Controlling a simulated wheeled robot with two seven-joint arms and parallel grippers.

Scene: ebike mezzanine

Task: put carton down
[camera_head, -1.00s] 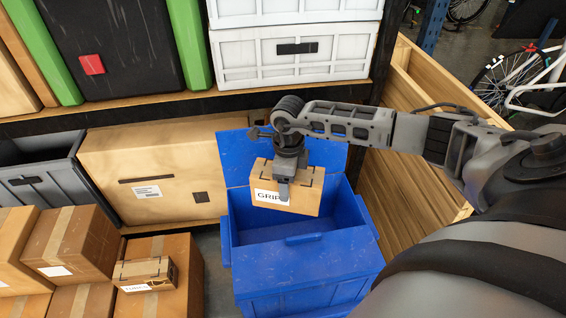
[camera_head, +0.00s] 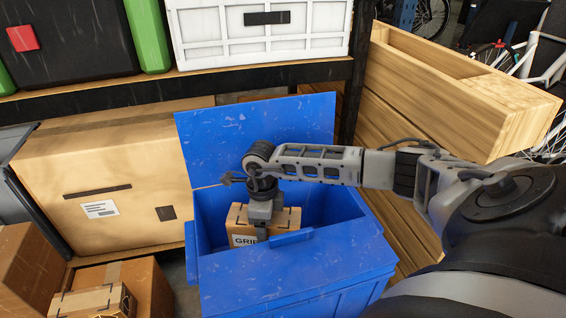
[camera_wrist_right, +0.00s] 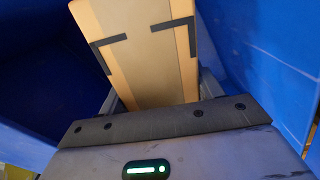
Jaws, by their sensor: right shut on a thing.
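A small brown carton (camera_head: 240,222) labelled "GRIP" is inside the opening of a blue bin (camera_head: 290,267), its lower part hidden behind the bin's front wall. My right gripper (camera_head: 262,228) reaches down from above and is shut on the carton. In the right wrist view the carton (camera_wrist_right: 140,50) sits between the fingers, with blue bin walls (camera_wrist_right: 265,60) on both sides. I cannot tell whether the carton touches the bin floor. My left gripper is not in view.
The bin's blue lid (camera_head: 260,130) stands raised behind the opening. A large cardboard box (camera_head: 110,175) stands to the left, with smaller cartons (camera_head: 95,302) at lower left. A wooden crate (camera_head: 450,90) stands at the right. A shelf edge (camera_head: 170,92) runs above.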

